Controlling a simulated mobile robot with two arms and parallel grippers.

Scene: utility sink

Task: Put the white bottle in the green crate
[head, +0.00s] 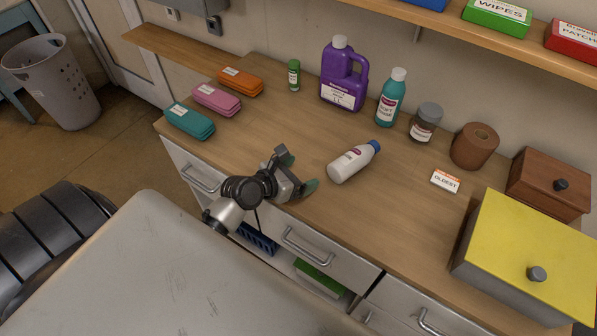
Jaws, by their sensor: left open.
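The white bottle (350,164) lies on its side on the wooden counter, with its blue cap pointing up and right. My left gripper (299,171) is just left of the bottle, at the counter's front edge. Its green-tipped fingers are apart, with nothing between them, and it does not appear to touch the bottle. A green object (320,278), which looks like the green crate, shows in an opening below the counter; most of it is hidden. My right gripper is not in view.
A purple jug (343,80), teal bottle (391,97), dark jar (426,122) and brown roll (474,146) stand behind the white bottle. A label card (445,181) and yellow-lidded box (528,258) are to the right. A blue crate (257,238) is below the counter.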

